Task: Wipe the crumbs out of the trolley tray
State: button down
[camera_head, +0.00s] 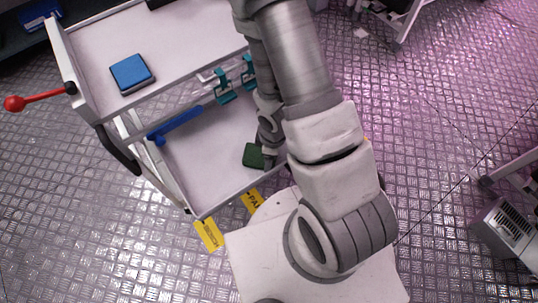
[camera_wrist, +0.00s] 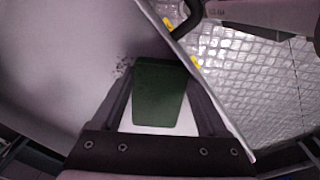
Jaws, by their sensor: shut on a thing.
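The trolley's lower tray (camera_head: 205,165) is pale and shallow, below the upper shelf. My gripper (camera_head: 262,140) reaches into its right side and is shut on a dark green pad (camera_head: 253,156). In the wrist view the green pad (camera_wrist: 160,92) sits between the two fingers, over the tray surface (camera_wrist: 60,70) and close to the tray's edge. A small cluster of dark crumbs (camera_wrist: 122,68) lies just left of the pad's far end. I cannot tell whether the pad touches the tray. Crumbs cannot be made out in the head view, where my arm hides part of the tray.
The upper shelf (camera_head: 190,40) carries a blue pad (camera_head: 132,74) and overhangs the lower tray. A long blue item (camera_head: 176,124) and teal clips (camera_head: 224,86) are near the lower tray's back. A red-knobbed lever (camera_head: 14,103) sticks out left. Yellow tags (camera_head: 209,234) mark the front edge.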

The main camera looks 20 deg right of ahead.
jog(key=shift+g, duration=0.5)
jog(key=shift+s+d+f+p, duration=0.1)
jog(key=shift+s+d+p, duration=0.1)
jog(key=shift+s+d, duration=0.75)
jog(key=shift+s+d+p, duration=0.15)
jog(key=shift+s+d, duration=0.55)
jog(key=shift+d, duration=0.35)
jog(key=shift+w+a+r+p, duration=0.15)
jog(key=shift+w+p, duration=0.3)
jog(key=shift+w, duration=0.7)
jog(key=shift+w+a+r+p, duration=0.1)
jog(key=shift+w+a+p, duration=0.25)
jog(key=shift+w, duration=0.8)
jog(key=shift+w+a+p, duration=0.25)
jog(key=shift+w+a, duration=0.05)
jog(key=shift+w, duration=0.55)
jog(key=shift+w+a+p, duration=0.25)
jog(key=shift+w+a, duration=0.05)
jog(key=shift+w, duration=0.55)
jog(key=shift+w+a+f, duration=0.1)
jog(key=shift+w+a, duration=0.2)
jog(key=shift+w, duration=0.6)
jog(key=shift+w+a+f, duration=0.1)
jog(key=shift+w+a, duration=0.15)
jog(key=shift+w, duration=0.65)
jog(key=shift+r+p, duration=0.15)
jog(key=shift+p, duration=0.15)
jog(key=shift+r+p, duration=2.3)
jog(key=shift+r, duration=0.6)
